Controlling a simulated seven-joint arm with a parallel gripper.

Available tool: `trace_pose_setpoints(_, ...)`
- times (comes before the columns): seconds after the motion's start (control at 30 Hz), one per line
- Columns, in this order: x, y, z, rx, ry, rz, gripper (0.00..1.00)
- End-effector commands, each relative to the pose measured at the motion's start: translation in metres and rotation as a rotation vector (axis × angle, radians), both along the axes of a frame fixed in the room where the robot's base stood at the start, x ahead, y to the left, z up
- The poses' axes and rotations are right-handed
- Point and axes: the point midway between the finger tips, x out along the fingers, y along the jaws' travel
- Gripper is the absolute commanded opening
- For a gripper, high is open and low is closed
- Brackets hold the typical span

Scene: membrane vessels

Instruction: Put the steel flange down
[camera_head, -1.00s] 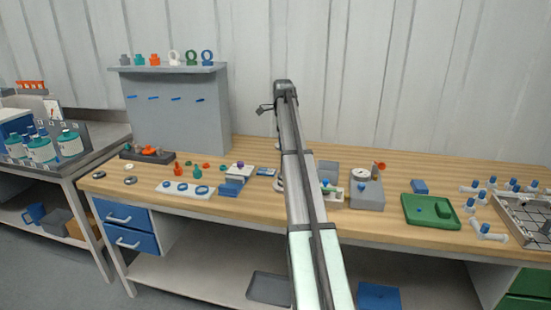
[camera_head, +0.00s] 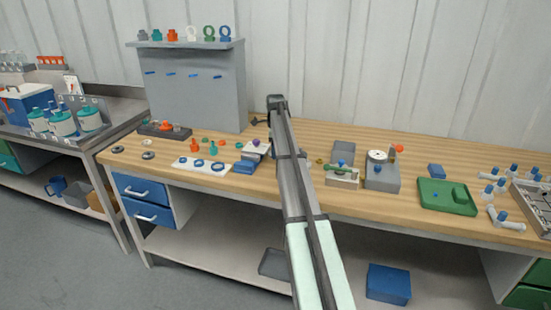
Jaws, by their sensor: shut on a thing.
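My arm runs up the middle of the view, and its far end stands above the back of the wooden bench (camera_head: 460,150). I cannot make out the steel flange for certain. Two small dark grey rings, one at the far left of the bench (camera_head: 118,149) and one beside it (camera_head: 148,155), lie flat, but I cannot tell what they are.
A white plate with blue rings (camera_head: 203,165) lies left of my arm. A grey panel (camera_head: 205,95) with a shelf stands behind it. To the right are a grey block with a white disc (camera_head: 382,178) and a green tray (camera_head: 447,206). Bare wood lies between several of these.

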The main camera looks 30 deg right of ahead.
Motion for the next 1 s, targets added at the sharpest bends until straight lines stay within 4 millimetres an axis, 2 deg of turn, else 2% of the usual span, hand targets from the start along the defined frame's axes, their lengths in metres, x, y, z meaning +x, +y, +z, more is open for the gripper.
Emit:
trace_pose_setpoints(0.4,0.0,0.0,-0.039,0.001,0.001,0.0,0.23)
trace_pose_setpoints(0.8,0.0,0.0,-0.042,0.0,0.0,0.0,0.23)
trace_pose_setpoints(0.83,0.0,0.0,-0.042,0.0,0.0,0.0,0.66)
trace_pose_setpoints(1.0,0.0,0.0,-0.042,0.0,0.0,0.0,0.82)
